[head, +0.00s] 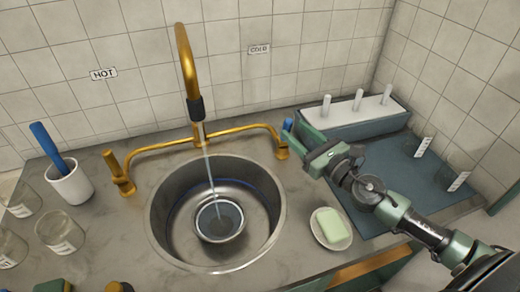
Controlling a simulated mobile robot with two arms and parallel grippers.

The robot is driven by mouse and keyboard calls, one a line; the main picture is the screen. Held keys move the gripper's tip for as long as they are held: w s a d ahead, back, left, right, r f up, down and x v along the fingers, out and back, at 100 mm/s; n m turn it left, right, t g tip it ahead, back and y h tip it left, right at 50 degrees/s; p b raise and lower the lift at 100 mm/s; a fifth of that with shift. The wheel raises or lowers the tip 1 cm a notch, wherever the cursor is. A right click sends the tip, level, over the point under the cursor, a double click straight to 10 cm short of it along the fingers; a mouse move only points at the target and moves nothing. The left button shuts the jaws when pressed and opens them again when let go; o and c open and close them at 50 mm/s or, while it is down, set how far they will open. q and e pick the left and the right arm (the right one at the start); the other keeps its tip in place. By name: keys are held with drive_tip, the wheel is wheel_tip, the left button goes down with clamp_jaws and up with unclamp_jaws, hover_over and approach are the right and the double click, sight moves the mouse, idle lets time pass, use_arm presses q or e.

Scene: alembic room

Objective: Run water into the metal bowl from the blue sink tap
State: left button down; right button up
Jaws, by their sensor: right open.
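The metal bowl (205,236) stands in the round steel sink (160,225), below the brass spout (186,60). A thin water stream (210,172) falls from the spout's dark nozzle into the bowl. The bowl's inside looks dark, and its water level is hard to tell. The blue tap handle (287,126) is on the right end of the brass tap, on the side of the COLD label. My right gripper (297,142) is open right beside this handle; whether it touches is unclear.
A dish with green soap (333,225) lies right of the sink, below my right arm. A rack with white pegs (358,112) and a blue mat (395,165) are behind the arm. A white cup (70,187) and several glass jars (58,232) stand at left.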

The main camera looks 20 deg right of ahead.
drive_tip(key=w+n+y, duration=0.1)
drive_tip(key=w, duration=0.1)
drive_tip(key=w+a+n+g+y, duration=0.1)
drive_tip(key=w, duration=0.1)
drive_tip(key=w+a+n+g+y+b, duration=0.1)
drive_tip(key=y, duration=0.1)
drive_tip(key=shift+w+a+n, duration=0.1)
drive_tip(key=shift+w+n, duration=0.3)
drive_tip(key=shift+w+a+f, duration=0.1)
drive_tip(key=shift+w+a, duration=0.2)
drive_tip(key=shift+w, duration=0.15)
use_arm(q)
wheel_tip(320, 180, down, 3)
drive_tip(key=shift+r, duration=0.1)
use_arm(e)
clamp_jaws()
idle(0.9)
